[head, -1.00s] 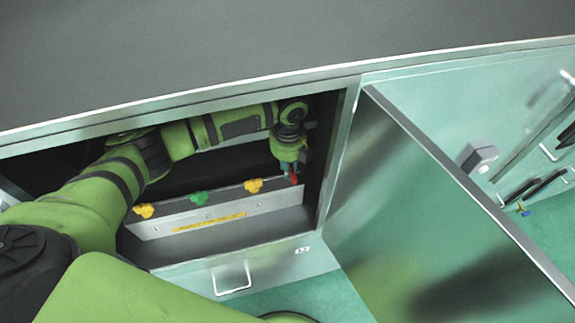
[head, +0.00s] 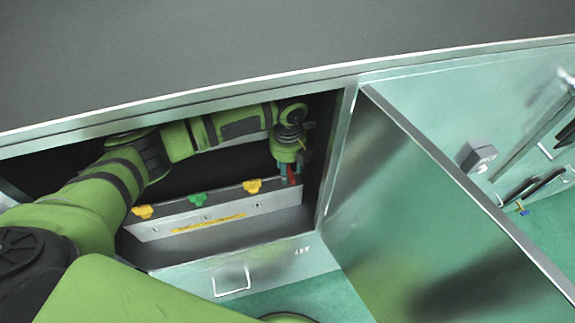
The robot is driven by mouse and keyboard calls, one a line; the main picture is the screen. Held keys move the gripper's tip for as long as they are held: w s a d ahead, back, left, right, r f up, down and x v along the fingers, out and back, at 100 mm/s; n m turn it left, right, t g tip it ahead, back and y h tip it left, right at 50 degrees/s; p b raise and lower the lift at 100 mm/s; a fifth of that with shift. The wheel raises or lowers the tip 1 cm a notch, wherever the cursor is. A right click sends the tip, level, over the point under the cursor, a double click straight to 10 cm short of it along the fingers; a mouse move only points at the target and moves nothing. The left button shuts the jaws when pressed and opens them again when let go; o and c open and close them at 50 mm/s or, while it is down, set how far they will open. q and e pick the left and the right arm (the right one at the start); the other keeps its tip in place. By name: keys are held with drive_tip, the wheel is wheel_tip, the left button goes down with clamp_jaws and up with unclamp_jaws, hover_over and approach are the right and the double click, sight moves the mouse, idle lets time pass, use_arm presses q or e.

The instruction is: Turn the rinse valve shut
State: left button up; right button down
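A row of valve handles sits on a metal panel inside the open cabinet. From the left they are a yellow handle (head: 143,211), a green handle (head: 197,199), another yellow handle (head: 252,186) and a red handle (head: 292,181) at the right end. The labels are too small to read, so I cannot tell by name which is the rinse valve. My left gripper (head: 290,176) points down at the red handle. Its fingers are closed around the handle and hide most of it. My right gripper is not in view.
The cabinet's metal frame (head: 341,165) stands close to the right of my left gripper. An open door (head: 425,210) extends to the right. A dark worktop (head: 270,45) lies above the opening. A drawer front with a handle (head: 232,283) is below.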

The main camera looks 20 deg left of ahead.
sight(288, 169)
use_arm(q)
drive_tip(key=shift+w+r, duration=0.1)
drive_tip(key=shift+r, duration=0.2)
wheel_tip(288, 169, up, 7)
idle(0.8)
